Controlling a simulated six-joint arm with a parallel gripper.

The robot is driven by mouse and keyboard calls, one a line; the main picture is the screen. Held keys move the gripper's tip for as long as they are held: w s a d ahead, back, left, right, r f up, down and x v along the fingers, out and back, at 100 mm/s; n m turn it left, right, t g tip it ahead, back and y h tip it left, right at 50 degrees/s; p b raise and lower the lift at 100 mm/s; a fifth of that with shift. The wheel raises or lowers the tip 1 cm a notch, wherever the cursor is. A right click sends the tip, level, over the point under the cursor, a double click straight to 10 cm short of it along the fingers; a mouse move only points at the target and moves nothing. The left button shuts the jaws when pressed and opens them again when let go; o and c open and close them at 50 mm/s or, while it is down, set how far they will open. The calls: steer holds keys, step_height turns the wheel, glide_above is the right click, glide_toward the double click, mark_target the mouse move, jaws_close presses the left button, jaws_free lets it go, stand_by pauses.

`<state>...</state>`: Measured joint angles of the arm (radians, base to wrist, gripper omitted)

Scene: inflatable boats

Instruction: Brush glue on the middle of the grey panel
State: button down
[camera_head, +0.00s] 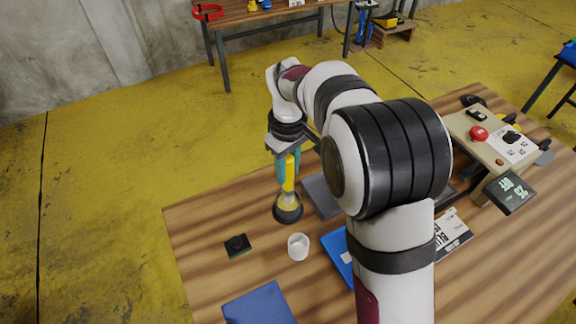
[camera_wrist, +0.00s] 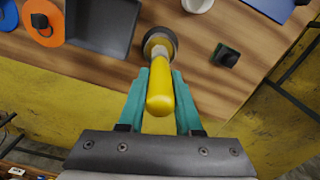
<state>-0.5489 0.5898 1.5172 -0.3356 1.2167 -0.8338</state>
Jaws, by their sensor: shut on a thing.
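My gripper (camera_head: 288,172) has teal fingers and is shut on the yellow handle of the brush (camera_wrist: 160,92); it also shows in the wrist view (camera_wrist: 160,100). The brush is roughly upright. Its lower end meets a dark round holder (camera_head: 288,212) on the table; the bristles are hidden, and I cannot tell whether they are inside it. The grey panel (camera_head: 318,196) lies flat just right of the holder, partly behind my arm. In the wrist view the grey panel (camera_wrist: 101,28) is left of the brush and its visible surface looks bare.
A white cup (camera_head: 298,247), a small dark block (camera_head: 237,245) and a blue panel (camera_head: 259,304) are nearby on the wooden table (camera_head: 205,225). An orange ring (camera_wrist: 42,22) lies beside the grey panel. A control box (camera_head: 490,138) stands at the right.

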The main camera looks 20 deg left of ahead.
mark_target(288, 158)
steer(key=shift+f, duration=0.65)
stand_by(1.5)
steer(key=shift+r, duration=3.6)
